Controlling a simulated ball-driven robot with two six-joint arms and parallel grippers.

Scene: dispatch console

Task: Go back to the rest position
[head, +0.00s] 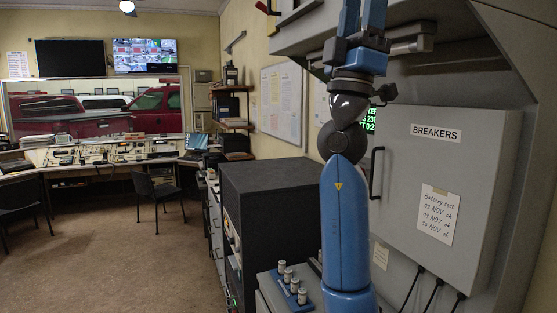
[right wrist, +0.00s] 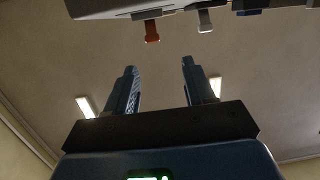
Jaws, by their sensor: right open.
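My right arm rises in front of the grey breaker cabinet (head: 480,165) in the head view. Its gripper (head: 362,12) points upward near the top edge, and the frame cuts off its tips. In the right wrist view the right gripper (right wrist: 160,76) is open, with two blue fingers apart and nothing between them. Beyond the fingers are the ceiling and a grey housing (right wrist: 110,8) with an orange lever (right wrist: 152,31) and a white lever (right wrist: 205,20). The gripper appears apart from both levers. My left gripper is in neither view.
A grey overhead housing (head: 305,30) hangs close to my right gripper. The breaker cabinet has a black handle (head: 375,172) beside my arm. A dark cabinet (head: 265,172) and several small cylinders on a blue base (head: 290,285) stand left of it. Open carpet (head: 120,250) lies at left.

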